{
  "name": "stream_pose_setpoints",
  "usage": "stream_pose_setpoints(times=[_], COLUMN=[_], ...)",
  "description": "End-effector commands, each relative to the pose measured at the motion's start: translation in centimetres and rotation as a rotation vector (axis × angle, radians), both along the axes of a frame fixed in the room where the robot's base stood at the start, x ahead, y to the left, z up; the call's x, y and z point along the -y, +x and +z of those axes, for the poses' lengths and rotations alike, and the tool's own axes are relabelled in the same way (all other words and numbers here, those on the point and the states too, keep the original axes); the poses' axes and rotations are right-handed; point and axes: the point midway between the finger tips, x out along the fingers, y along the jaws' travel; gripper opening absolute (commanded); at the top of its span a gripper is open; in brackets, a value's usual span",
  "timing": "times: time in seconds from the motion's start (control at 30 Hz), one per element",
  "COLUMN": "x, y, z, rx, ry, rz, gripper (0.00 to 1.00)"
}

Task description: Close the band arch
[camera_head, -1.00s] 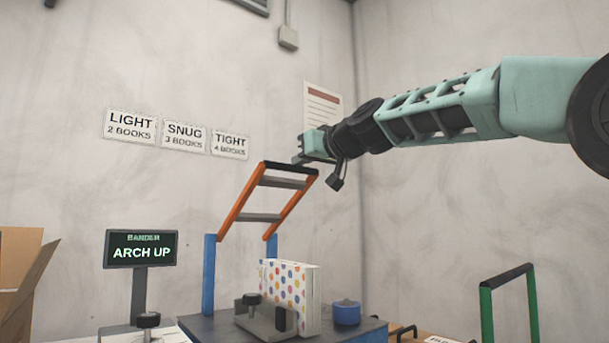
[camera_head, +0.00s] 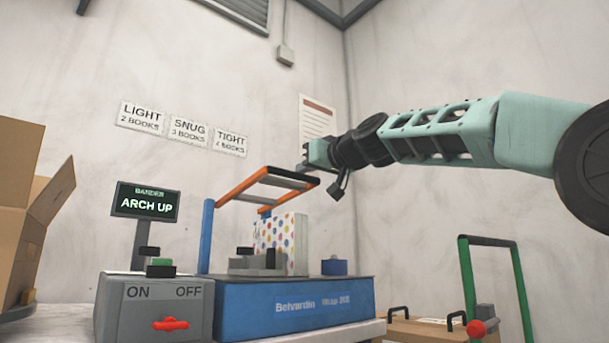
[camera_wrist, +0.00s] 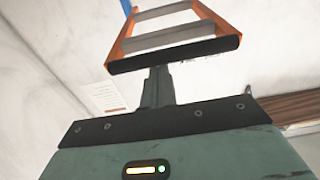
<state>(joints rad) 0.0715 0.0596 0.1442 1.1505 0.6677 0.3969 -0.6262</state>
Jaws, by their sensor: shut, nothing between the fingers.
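The orange band arch (camera_head: 242,187) with its black front bar is raised on blue posts (camera_head: 207,237) above the blue bander base (camera_head: 290,303). It tilts only a little upward toward its free end. Its black bar (camera_wrist: 175,54) also shows in the wrist view. My gripper (camera_head: 304,169) is shut and empty, at the arch's free end; in the wrist view its fingers (camera_wrist: 158,75) reach just under the bar, and whether they touch is unclear. A polka-dotted book stack (camera_head: 281,240) stands upright on the base below the arch. The bander screen (camera_head: 146,202) reads "ARCH UP".
A grey control box (camera_head: 150,310) with ON/OFF marks and a red lever (camera_head: 170,324) stands at front left. A cardboard box (camera_head: 25,215) is at far left. A green frame (camera_head: 467,285) and a crate with black handles (camera_head: 420,331) are at right.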

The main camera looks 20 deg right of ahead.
Motion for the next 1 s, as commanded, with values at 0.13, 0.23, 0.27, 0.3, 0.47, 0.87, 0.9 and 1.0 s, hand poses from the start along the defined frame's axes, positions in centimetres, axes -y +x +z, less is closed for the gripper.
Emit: stream_pose_setpoints(times=[0.13, 0.23, 0.27, 0.3, 0.47, 0.87, 0.9, 1.0], x=[0.1, 0.1, 0.1, 0.1, 0.1, 0.1, 0.1, 0.1], y=[-0.3, -0.4, -0.4, -0.4, -0.4, 0.0, 0.0, 0.0], z=[-2.5, -3.4, -3.7, -3.9, -4.9, -5.9, -5.9, -5.9], rx=[0.001, 0.001, 0.001, 0.001, -0.004, -0.016, -0.016, -0.016], ry=[-0.001, -0.001, -0.001, -0.001, -0.001, -0.004, -0.005, -0.005], rz=[-0.001, 0.0, 0.0, 0.0, 0.001, 0.002, 0.002, 0.002], gripper=[0.0, 0.0, 0.0, 0.0, 0.0, 0.0, 0.0, 0.0])
